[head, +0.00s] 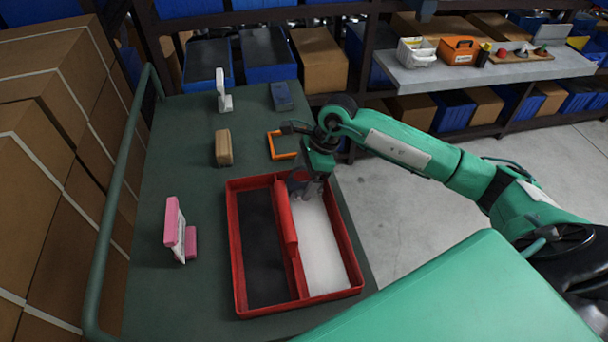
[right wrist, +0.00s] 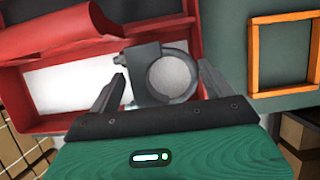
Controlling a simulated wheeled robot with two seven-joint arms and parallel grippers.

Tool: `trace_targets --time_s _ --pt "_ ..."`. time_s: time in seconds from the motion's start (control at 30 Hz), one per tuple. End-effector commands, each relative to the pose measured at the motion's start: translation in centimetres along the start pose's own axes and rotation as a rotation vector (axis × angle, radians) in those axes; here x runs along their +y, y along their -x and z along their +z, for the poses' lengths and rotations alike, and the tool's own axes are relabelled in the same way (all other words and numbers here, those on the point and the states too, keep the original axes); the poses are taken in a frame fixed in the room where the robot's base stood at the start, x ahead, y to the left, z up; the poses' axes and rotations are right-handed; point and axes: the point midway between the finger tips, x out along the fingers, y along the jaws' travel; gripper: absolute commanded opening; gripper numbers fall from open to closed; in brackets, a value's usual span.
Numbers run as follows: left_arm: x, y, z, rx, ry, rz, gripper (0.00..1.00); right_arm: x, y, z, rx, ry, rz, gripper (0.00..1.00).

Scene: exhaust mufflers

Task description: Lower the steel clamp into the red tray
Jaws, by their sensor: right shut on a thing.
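The red tray (head: 236,262) lies on the dark green bench top, with a black-floored left compartment, a white-floored right compartment and a raised red bar between them. My right gripper (head: 312,190) points down over the far end of the white compartment. It is shut on the steel clamp (head: 296,187), a grey ring with a lug. In the right wrist view the clamp (right wrist: 148,78) sits between the fingers of my gripper (right wrist: 160,80), with the tray (right wrist: 45,82) beneath and beyond. The gap between clamp and tray floor is hard to judge. My left gripper is out of view.
An orange frame (head: 270,146) lies just beyond the tray. A green rail (head: 118,200) borders the left side.

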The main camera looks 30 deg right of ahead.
Motion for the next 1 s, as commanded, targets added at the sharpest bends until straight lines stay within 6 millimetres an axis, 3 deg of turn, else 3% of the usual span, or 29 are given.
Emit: trace_targets --time_s 0.03,0.1,0.5,1.0 --pt "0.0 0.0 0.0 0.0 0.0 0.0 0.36 0.0 0.0 0.0 0.0 0.0 0.0 0.87" --pt "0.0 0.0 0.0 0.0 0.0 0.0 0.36 0.0 0.0 0.0 0.0 0.0 0.0 1.0" --pt "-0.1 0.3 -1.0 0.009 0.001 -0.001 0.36 0.0 0.0 0.0 0.0 0.0 0.0 1.0" --pt "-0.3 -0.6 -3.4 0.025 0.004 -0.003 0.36 -0.1 11.0 -0.1 0.0 0.001 -0.005 1.0"
